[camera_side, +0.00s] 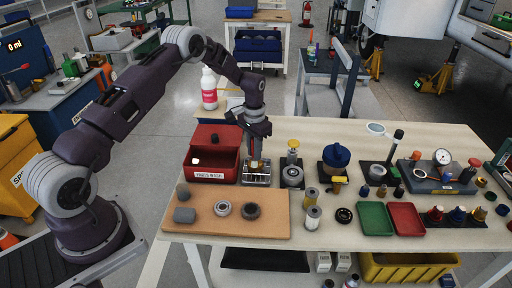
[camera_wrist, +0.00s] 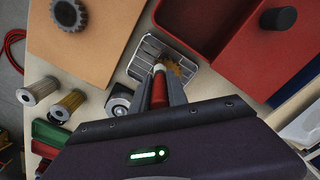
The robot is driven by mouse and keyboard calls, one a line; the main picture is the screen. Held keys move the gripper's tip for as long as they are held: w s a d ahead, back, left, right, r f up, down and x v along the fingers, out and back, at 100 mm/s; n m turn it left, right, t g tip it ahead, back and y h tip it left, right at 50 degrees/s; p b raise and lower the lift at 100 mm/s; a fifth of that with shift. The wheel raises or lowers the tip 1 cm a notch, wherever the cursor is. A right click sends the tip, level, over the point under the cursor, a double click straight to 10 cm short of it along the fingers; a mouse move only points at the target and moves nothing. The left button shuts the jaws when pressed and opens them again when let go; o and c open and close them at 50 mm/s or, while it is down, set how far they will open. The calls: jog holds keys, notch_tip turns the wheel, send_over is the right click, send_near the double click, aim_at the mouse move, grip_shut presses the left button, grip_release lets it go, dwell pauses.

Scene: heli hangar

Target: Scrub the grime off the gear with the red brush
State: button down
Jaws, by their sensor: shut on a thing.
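My gripper (camera_side: 256,160) is shut on the red brush (camera_wrist: 158,90), which points down with a pale band below its red handle. The gripper is over a wire rack (camera_side: 257,180), also seen in the wrist view (camera_wrist: 143,66). A golden-tan, jagged-edged patch (camera_wrist: 173,68) shows at the brush's lower end, over the rack; I cannot tell whether it is bristles or a separate part. A dark toothed gear (camera_side: 250,211) lies on the tan board, apart from the brush; it also shows in the wrist view (camera_wrist: 69,14). Grime cannot be made out.
A red wash bin (camera_side: 213,176) stands left of the rack. Metal cylinders (camera_side: 313,217), a green tray (camera_side: 375,218) and a red tray (camera_side: 407,218) stand to the right.

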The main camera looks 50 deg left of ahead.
jog(key=shift+w+r, duration=0.1)
jog(key=shift+r, duration=3.85)
